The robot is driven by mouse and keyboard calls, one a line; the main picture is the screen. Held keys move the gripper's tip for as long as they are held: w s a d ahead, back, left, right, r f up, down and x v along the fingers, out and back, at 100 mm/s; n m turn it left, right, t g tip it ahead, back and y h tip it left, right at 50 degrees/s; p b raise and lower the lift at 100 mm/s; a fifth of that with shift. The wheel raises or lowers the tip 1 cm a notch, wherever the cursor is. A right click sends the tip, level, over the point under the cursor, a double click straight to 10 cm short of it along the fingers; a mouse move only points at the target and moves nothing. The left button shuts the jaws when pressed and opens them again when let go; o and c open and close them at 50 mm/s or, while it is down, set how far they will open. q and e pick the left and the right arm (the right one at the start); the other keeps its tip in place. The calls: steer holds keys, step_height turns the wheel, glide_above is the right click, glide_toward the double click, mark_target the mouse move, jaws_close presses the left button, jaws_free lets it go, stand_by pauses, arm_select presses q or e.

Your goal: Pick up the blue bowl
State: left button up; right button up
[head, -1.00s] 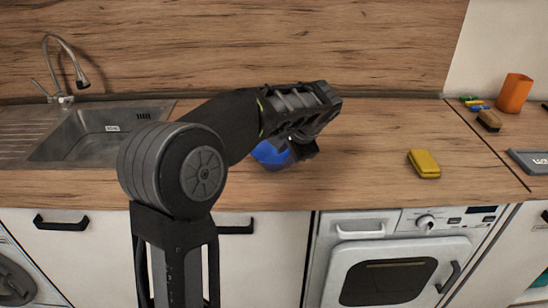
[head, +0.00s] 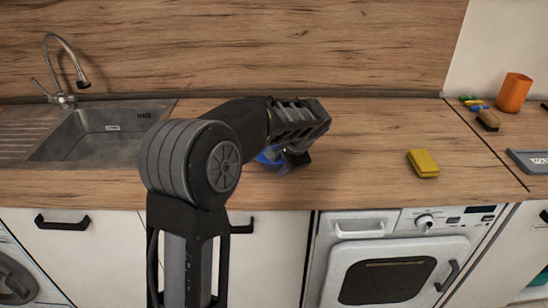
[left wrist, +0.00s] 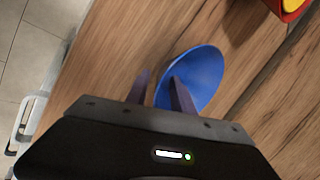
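The blue bowl (head: 268,156) sits on the wooden counter, mostly hidden behind my left gripper (head: 293,162) in the head view. In the left wrist view the blue bowl (left wrist: 204,72) shows more fully. There, my left gripper (left wrist: 160,82) has its two dark fingers apart, with one finger outside the bowl and the other overlapping its near side. The near rim lies between the fingers, with a gap visible. I cannot tell whether either finger touches the bowl. My right gripper is out of view.
A sink (head: 95,132) with a faucet is at the left. A yellow sponge (head: 423,163) lies on the counter to the right, with an orange cup (head: 514,92) farther back. A red and yellow object (left wrist: 291,7) shows in the wrist view. The counter between bowl and sponge is clear.

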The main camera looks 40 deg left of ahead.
arm_select(q)
steer(key=shift+c, duration=0.2)
jaws_close()
stand_by(1.3)
